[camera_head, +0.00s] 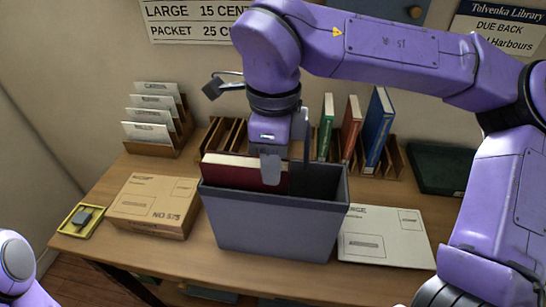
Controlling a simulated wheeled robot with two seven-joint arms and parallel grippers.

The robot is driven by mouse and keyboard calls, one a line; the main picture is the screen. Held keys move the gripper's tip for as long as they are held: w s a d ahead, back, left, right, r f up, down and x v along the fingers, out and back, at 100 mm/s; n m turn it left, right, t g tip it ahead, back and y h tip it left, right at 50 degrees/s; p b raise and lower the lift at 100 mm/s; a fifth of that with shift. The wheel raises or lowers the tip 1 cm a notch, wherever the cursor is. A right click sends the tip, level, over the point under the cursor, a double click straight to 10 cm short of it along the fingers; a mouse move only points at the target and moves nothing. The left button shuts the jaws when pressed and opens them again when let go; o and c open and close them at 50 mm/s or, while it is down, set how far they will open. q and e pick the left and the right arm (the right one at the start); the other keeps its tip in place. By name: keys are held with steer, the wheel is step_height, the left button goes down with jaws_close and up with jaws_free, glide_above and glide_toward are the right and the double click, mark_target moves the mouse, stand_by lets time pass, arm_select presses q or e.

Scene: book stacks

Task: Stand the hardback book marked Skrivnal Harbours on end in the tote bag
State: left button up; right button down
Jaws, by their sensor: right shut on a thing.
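The tote bag (270,222) is a grey-blue open-topped box shape on the wooden table, in the middle of the view. A dark red hardback book (228,170) stands in the left part of the bag, its top edge showing above the rim. Its lower part is hidden by the front wall, and I cannot read any title on it. My right gripper (271,168) comes down from above and is shut on the book at its right part. Of my left arm only a rounded purple part shows at the lower left; its gripper is out of view.
A cardboard box (152,205) stands left of the bag, beside a small yellow tray (80,220). A flat white parcel (384,237) lies to the right. Behind are a card rack (152,128), a wooden book rack holding green, red and blue books (378,130), and a dark green tray (440,168).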

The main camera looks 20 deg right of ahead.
steer(key=shift+f+b, duration=0.5)
steer(key=shift+f, duration=0.55)
steer(key=c, duration=0.7)
jaws_free()
steer(key=shift+c, duration=0.2)
step_height(320, 180, up, 8)
steer(key=p, duration=0.8)
steer(key=shift+r, duration=0.1)
